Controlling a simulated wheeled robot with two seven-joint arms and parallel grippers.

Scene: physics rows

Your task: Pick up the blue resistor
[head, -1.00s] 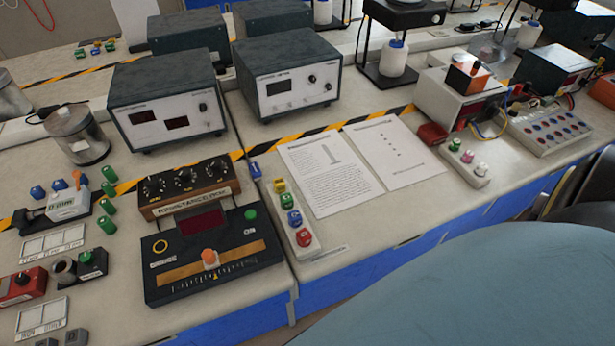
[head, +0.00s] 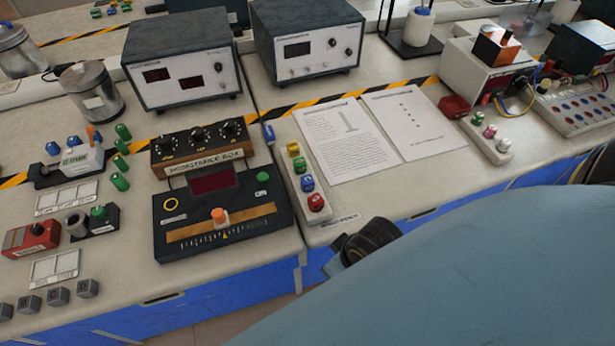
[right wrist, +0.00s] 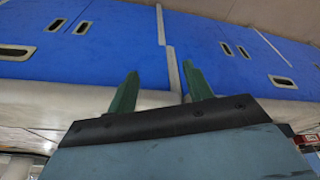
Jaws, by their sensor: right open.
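A blue piece (head: 307,183), likely the resistor, sits in a white rack (head: 330,214) between a green piece (head: 299,166) and a red piece (head: 315,202). Another blue piece (head: 268,133) lies by the resistance box. My right arm covers the lower right of the head view; a dark part at its end shows by the bench's front edge, right of and nearer than the rack. In the right wrist view my right gripper (right wrist: 160,73) has its two green fingers apart and empty, with the bench's blue front (right wrist: 85,45) beyond. My left gripper is out of view.
The resistance box (head: 203,150) and a black slider unit (head: 225,218) stand left of the rack. Printed sheets (head: 345,140) lie flat to its right. Two meters (head: 180,62) (head: 308,45) stand behind. A second small rack (head: 488,140) is farther right.

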